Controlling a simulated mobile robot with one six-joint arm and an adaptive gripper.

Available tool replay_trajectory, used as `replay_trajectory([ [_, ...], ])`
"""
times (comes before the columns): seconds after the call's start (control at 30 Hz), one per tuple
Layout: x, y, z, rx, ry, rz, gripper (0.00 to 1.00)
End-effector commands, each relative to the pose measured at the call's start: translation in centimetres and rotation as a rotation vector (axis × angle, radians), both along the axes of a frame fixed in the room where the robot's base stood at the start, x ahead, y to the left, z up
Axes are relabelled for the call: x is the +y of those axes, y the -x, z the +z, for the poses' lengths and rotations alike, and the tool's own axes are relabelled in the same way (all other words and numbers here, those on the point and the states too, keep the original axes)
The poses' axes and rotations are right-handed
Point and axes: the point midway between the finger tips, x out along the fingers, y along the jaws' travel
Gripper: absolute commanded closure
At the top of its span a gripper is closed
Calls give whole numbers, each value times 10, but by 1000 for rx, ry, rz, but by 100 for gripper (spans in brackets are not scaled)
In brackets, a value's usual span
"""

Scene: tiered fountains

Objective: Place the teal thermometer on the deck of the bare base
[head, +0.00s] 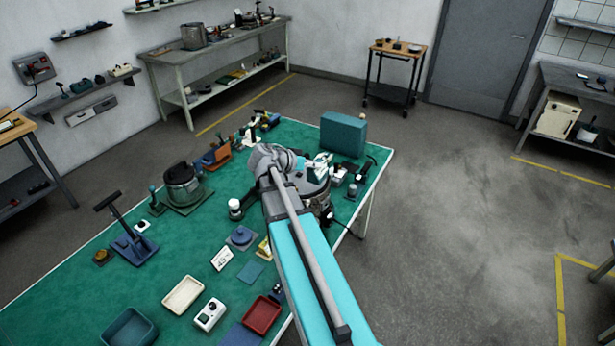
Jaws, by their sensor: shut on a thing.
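My arm (301,265) reaches from the bottom edge out over the green table, and its grey wrist (270,158) is above the far right part. I cannot make out my gripper's fingers; the arm and wrist hide that spot. I cannot pick out the teal thermometer for certain. A small white and teal shape (320,166) shows just right of the wrist, too small to name. I cannot tell which piece is the bare base. A blue base with an upright T-shaped post (132,245) stands at the left, and a low blue piece (241,237) lies left of my arm.
The green table (75,285) holds a metal pot (182,185), a large teal box (343,133) at the far right corner, a cream tray (183,295), a red tray (262,315) and a teal tray (130,328). Small items crowd the far edge. The table's left front is clear.

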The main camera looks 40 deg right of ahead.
Motion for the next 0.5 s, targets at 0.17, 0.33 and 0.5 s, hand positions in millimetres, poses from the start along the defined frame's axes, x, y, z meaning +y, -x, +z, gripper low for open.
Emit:
replay_trajectory([
  [0.17, 3, -2, 0, 0, 1, 6, 100],
  [0.33, 4, -5, -1, 1, 1, 9, 100],
  [0.5, -1, -16, -7, 0, 1, 10, 100],
])
